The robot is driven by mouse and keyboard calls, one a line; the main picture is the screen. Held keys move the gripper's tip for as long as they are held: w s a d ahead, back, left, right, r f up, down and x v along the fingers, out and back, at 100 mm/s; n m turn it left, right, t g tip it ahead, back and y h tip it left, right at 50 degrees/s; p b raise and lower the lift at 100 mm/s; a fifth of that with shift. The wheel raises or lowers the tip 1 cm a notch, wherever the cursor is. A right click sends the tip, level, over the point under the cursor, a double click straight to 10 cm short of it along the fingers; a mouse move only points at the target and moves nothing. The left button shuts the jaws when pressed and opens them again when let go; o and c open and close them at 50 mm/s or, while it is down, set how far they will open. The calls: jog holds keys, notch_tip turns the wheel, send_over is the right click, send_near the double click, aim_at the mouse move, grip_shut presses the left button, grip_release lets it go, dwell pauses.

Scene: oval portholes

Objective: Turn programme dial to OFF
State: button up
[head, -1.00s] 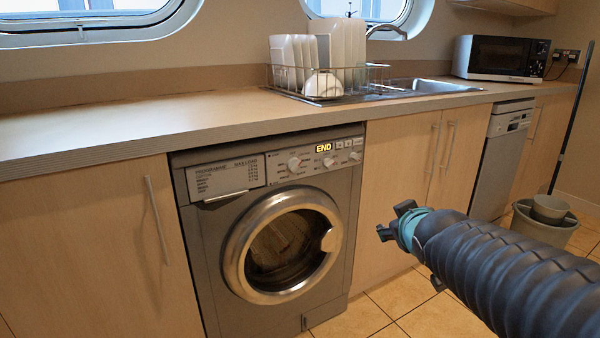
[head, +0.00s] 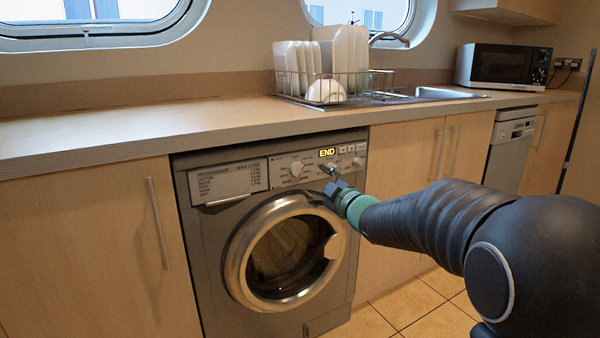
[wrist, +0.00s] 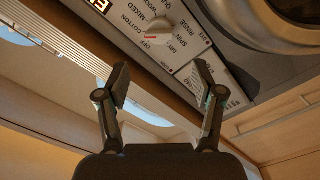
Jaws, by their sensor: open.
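The washing machine (head: 270,225) stands under the worktop. Its programme dial (head: 297,168) is a pale round knob on the panel, left of the lit END display (head: 327,153). In the wrist view the dial (wrist: 158,30) has a red mark and printed labels around it, including OFF, COTTON, MIXED, RINSE and SPIN. The mark lies on the side near OFF; I cannot tell its exact setting. My gripper (head: 329,180) is in front of the panel, right of and slightly below the dial. In the wrist view my gripper (wrist: 163,72) is open and empty, fingers apart, with the dial beyond the tips.
The round door (head: 283,248) of the machine bulges just below the panel. The worktop edge (head: 230,139) overhangs above. A dish rack (head: 325,85) with dishes, a sink and a microwave (head: 503,65) stand on the worktop. A cupboard is on either side.

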aim_at(299, 170)
jog(key=x, duration=0.9)
jog(key=shift+p, duration=0.3)
